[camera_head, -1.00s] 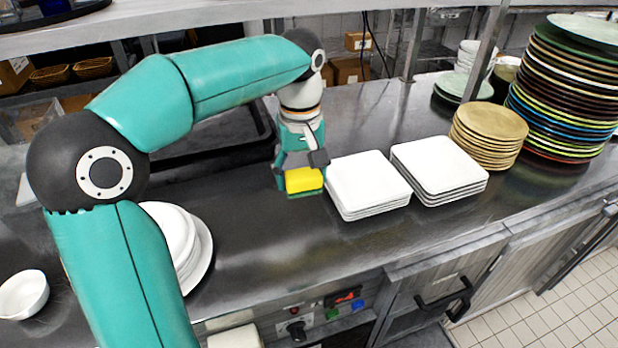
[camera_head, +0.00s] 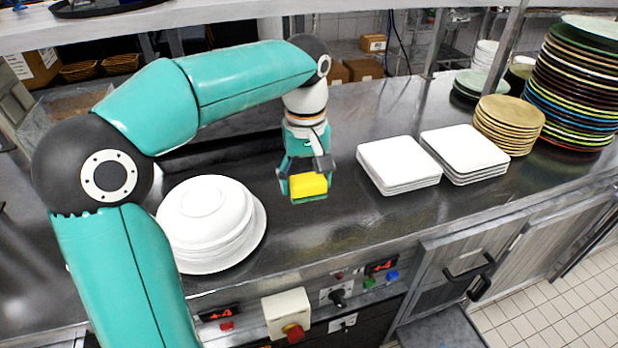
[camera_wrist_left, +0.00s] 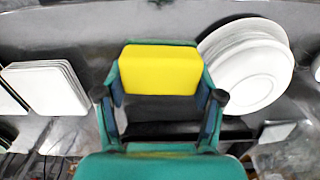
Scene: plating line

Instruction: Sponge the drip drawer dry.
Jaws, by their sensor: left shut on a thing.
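My left gripper (camera_head: 307,180) is shut on a yellow sponge (camera_head: 309,186) and holds it over the dark steel counter, between two groups of white dishes. In the left wrist view the sponge (camera_wrist_left: 160,70) sits between the two fingers of the gripper (camera_wrist_left: 160,88). I cannot tell whether the sponge touches the counter. A dark grey flat panel (camera_head: 442,332) shows low in front of the counter at the bottom edge. I cannot tell whether it is the drip drawer. My right gripper is not in view.
White round dishes (camera_head: 210,222) are stacked left of the gripper. Square white plates (camera_head: 398,165) stand to its right, with tan plates (camera_head: 508,122) and a tall coloured stack (camera_head: 575,85) beyond. The control panel (camera_head: 340,296) is on the counter front. A shelf (camera_head: 200,14) overhangs the back.

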